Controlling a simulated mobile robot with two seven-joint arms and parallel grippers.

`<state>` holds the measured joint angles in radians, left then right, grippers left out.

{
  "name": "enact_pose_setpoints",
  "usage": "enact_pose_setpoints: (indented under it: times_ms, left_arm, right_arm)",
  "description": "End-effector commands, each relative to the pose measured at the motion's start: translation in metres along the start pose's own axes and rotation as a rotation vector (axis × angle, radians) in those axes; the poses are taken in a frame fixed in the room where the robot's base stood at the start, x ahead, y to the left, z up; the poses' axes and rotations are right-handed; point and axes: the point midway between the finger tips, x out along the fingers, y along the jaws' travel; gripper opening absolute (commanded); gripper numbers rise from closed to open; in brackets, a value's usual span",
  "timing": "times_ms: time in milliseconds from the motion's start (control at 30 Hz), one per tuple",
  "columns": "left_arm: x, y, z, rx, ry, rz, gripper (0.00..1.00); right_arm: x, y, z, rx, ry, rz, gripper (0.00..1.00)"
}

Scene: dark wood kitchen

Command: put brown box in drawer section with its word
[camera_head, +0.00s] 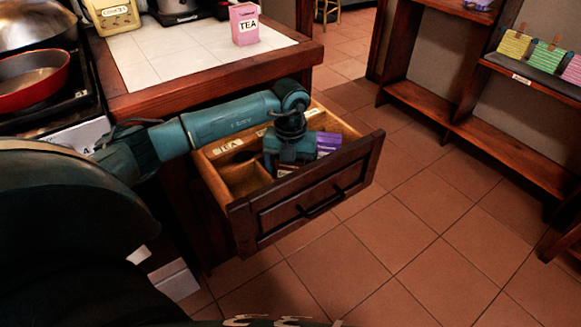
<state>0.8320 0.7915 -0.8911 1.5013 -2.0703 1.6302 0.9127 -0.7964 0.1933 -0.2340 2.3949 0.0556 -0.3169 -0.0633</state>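The wooden drawer (305,200) is pulled out below the counter and split into sections. The left section carries a label reading TEA (228,146) and looks empty. Other labels on the back edge are partly hidden by my arm. My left gripper (286,172) points down into the middle of the drawer. Its fingertips are low inside, and I cannot tell whether they are open or shut. A small reddish-brown patch (285,170) shows at the fingers; I cannot tell whether it is the brown box. A purple box (328,142) lies in the right section. My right gripper is not in view.
A pink box marked TEA (244,24) stands on the tiled counter (170,50), near a yellow labelled container (113,17). A red pan (33,82) is on the stove at left. Shelves (480,130) stand at right. The tiled floor (410,230) before the drawer is clear.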

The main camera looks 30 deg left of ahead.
Motion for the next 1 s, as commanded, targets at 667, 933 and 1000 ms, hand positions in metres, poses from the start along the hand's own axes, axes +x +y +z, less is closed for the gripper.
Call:
enact_pose_setpoints:
  times_ms: [667,933,1000]
  left_arm:
    - [-0.116,0.000,0.001,0.000,-0.002,-0.002,0.82]
    - [-0.123,0.000,0.000,-0.001,-0.001,0.000,0.82]
    - [-0.122,0.000,0.000,-0.001,-0.001,0.000,0.82]
  right_arm:
    - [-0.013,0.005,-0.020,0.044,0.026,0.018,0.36]
    - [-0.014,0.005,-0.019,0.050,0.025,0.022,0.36]
    - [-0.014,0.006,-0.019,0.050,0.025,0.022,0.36]
